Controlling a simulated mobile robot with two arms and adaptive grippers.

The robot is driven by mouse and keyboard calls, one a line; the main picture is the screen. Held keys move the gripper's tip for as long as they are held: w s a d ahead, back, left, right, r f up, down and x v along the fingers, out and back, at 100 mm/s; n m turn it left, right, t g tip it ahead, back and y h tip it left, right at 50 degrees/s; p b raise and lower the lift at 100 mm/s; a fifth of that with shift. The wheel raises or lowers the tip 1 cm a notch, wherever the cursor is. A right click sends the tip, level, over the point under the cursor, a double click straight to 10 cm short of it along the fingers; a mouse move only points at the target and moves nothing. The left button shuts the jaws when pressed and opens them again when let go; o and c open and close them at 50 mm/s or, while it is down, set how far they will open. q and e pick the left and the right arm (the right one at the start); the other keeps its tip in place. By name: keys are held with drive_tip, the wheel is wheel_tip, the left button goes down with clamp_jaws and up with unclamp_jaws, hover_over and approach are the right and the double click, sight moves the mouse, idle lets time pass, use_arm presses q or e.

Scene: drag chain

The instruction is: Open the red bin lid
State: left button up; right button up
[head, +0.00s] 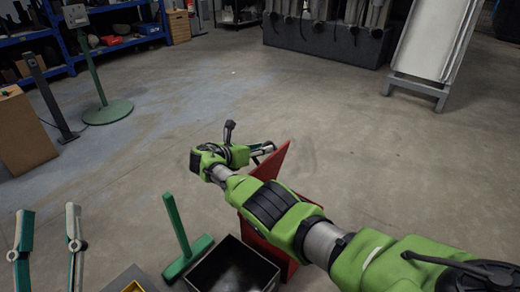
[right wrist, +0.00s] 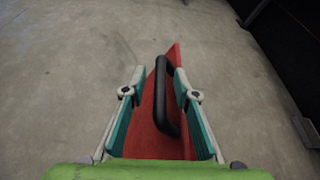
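The red lid (head: 281,158) stands steeply raised beside the open black bin (head: 203,274), whose dark inside shows in the head view. My right arm crosses in front of the lid and hides much of it. In the right wrist view, the red lid (right wrist: 150,125) and its black handle (right wrist: 166,98) lie between the fingers of my right gripper (right wrist: 159,72). The fingers are spread wide, with gaps beside the handle. In the head view, the right gripper (head: 264,150) is at the lid's upper part. My left gripper (head: 49,212) is open and empty at the lower left, away from the bin.
A green T-shaped tool (head: 182,236) stands left of the bin, near a yellow-edged container (head: 133,287). A cardboard box (head: 22,135) and a green round-based stand (head: 108,112) are at the left. The middle floor is clear.

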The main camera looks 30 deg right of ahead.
drive_tip(key=shift+a, duration=0.1)
drive_tip(key=v, duration=1.2)
